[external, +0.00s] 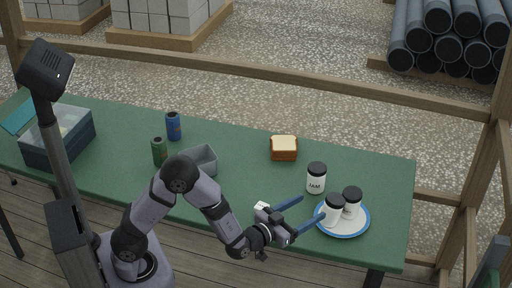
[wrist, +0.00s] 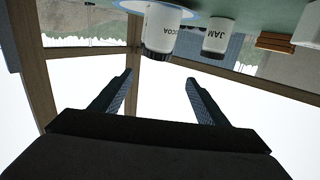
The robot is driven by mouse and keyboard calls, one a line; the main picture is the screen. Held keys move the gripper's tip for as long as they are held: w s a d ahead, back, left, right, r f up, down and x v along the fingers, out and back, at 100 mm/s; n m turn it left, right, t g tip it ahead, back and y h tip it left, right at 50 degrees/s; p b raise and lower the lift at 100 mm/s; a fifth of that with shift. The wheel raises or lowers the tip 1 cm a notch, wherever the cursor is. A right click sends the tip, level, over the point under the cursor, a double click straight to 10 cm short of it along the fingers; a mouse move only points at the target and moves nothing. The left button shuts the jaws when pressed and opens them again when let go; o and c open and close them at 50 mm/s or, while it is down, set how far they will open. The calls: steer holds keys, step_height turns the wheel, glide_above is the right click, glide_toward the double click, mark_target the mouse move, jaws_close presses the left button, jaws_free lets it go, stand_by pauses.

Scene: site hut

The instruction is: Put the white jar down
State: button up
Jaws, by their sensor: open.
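Two white jars with black lids stand close together on a white plate with a blue rim (external: 345,234), the left jar (external: 331,216) nearer my gripper and the right jar (external: 352,210) beside it. A third white jar (external: 316,185), labelled JAM, stands on the table behind the plate. My gripper (external: 313,208) is open and empty, its fingers pointing toward the left jar. In the wrist view, which looks inverted, a COCOA jar (wrist: 163,28) is beyond the open fingertips (wrist: 159,76), with a gap between. The JAM jar (wrist: 217,35) is farther right there.
On the green table (external: 240,165) are a bread loaf (external: 284,149), a grey bin (external: 200,163), a green can (external: 159,152), a blue can (external: 173,126) and a blue lidded box (external: 60,140). The table is clear between bin and bread. Wooden posts (external: 490,165) stand at right.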

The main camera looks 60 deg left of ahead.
steer(key=shift+v, duration=0.75)
steer(key=f+g, duration=0.1)
steer(key=a+f+m+g+h, duration=0.1)
steer(key=s+f+g+h+p, duration=0.1)
steer(key=shift+a+f+g, duration=0.15)
steer(key=shift+f+g, duration=0.15)
steer(key=shift+f, duration=0.05)
steer(key=s+f+g, duration=0.1)
steer(key=s+a+f+m+g+h, duration=0.1)
steer(key=s, duration=0.1)
steer(key=shift+s+a+f+m+g+h, duration=0.1)
steer(key=shift+s+f+m+g+h, duration=0.05)
steer(key=shift+s+m+g+h, duration=0.2)
steer(key=s+a+f+g+b, duration=0.15)
steer(key=s+g, duration=0.25)
steer(key=s, duration=0.4)
steer(key=s+a+f+g, duration=0.2)
steer(key=s+f+g, duration=0.1)
steer(key=s, duration=0.5)
steer(key=s+a+f+g, duration=0.15)
steer(key=s+g, duration=0.25)
steer(key=s, duration=0.4)
step_height(320, 180, up, 12)
steer(key=p, duration=1.2)
steer(key=shift+r+p, duration=0.15)
steer(key=shift+p, duration=0.15)
